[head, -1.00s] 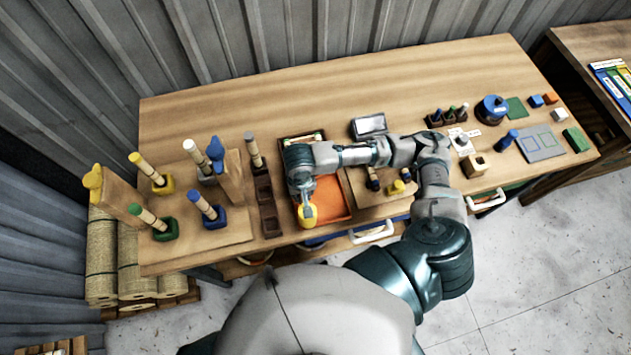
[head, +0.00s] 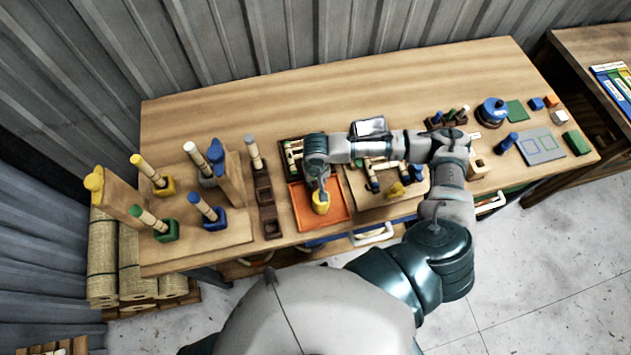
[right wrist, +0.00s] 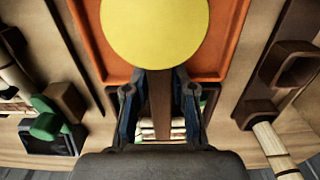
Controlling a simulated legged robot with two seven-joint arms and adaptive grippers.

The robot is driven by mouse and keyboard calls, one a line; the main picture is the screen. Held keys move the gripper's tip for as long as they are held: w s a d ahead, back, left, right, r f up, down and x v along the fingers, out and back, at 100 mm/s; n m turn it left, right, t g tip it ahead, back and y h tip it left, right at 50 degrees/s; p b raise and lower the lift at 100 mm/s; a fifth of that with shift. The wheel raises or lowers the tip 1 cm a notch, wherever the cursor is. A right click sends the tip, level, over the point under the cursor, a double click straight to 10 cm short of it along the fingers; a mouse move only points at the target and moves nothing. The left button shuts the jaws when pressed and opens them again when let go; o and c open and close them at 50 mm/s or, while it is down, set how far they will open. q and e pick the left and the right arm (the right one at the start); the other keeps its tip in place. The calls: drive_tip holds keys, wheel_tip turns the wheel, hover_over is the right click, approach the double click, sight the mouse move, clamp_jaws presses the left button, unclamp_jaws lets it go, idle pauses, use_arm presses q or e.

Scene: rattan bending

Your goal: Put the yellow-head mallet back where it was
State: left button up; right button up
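The yellow-head mallet (head: 321,204) is in my right gripper (head: 320,188), over the orange tray (head: 341,214) in the head view. In the right wrist view its round yellow head (right wrist: 154,38) fills the top middle, and its brown handle (right wrist: 160,105) runs between the two fingers of my right gripper (right wrist: 159,95), which are closed about it. The head hides part of the tray (right wrist: 233,38); I cannot tell its height above the tray. My left gripper is not in view.
A dark slotted rack (head: 267,192) stands just left of the tray, with one light handle (head: 254,150) upright at its far end. Further left, a wooden board (head: 190,240) carries several coloured bases with handles. A wooden block with small tools stands right of the tray.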

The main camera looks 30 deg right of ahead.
sight(316, 183)
drive_tip(key=o, duration=0.4)
drive_tip(key=shift+d, duration=0.2)
drive_tip(key=shift+a, duration=0.25)
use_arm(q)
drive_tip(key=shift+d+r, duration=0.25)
use_arm(e)
wheel_tip(316, 183, up, 12)
drive_tip(key=shift+r, duration=0.1)
drive_tip(key=shift+a, duration=0.1)
drive_tip(key=shift+s, duration=0.1)
